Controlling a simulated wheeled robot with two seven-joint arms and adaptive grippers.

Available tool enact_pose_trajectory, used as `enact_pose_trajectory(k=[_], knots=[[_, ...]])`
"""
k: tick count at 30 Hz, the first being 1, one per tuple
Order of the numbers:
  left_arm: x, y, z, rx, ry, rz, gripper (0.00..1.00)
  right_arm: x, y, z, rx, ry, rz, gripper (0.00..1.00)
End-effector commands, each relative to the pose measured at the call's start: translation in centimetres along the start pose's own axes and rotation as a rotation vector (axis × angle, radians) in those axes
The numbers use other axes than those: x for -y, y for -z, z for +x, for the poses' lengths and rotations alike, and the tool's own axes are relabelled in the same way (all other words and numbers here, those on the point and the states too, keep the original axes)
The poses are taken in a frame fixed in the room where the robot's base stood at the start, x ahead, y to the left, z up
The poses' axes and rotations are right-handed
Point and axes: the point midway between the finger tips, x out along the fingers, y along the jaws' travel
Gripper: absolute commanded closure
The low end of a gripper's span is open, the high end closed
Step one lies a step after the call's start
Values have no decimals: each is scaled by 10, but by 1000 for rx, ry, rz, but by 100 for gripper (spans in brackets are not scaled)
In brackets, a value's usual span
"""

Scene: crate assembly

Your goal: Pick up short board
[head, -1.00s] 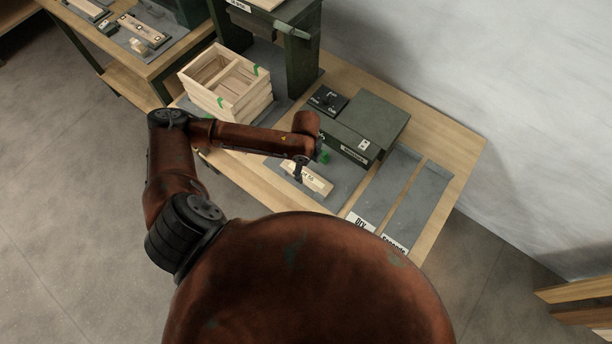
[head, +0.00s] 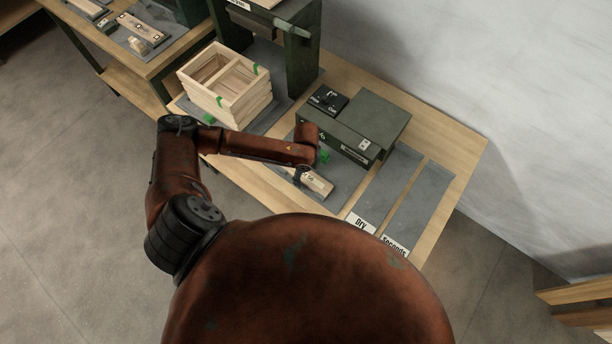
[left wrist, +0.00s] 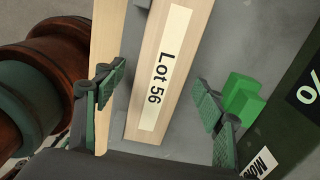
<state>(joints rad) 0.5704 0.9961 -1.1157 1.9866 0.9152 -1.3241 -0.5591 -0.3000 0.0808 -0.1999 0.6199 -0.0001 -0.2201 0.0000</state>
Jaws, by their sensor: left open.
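The short board (head: 320,185) is a pale wooden piece lying on a grey mat at the front of the bench. In the left wrist view the board (left wrist: 182,60) carries a white label reading "Lot 56". My left gripper (head: 304,174) is over the board in the head view and hides part of it. In the left wrist view the left gripper (left wrist: 158,92) is open, with one finger on each side of the board and a gap on both sides. My right gripper is not in view.
A green block (left wrist: 242,96) is close to the right finger. A dark green box (head: 368,125) stands behind the board. Grey strips labelled "Dry" (head: 361,221) and "Seconds" (head: 394,245) lie to the right. A wooden crate (head: 232,100) stands at the back left.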

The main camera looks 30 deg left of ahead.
Motion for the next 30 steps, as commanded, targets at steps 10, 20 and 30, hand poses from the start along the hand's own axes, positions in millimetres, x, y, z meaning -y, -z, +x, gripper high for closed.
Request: enact_pose_trajectory(k=[10,20,30], knots=[[0,0,0,0,0,0,58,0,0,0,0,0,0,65],[0,0,0,0,0,0,81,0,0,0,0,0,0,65],[0,0,-3,-1,0,0,84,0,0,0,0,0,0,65]])
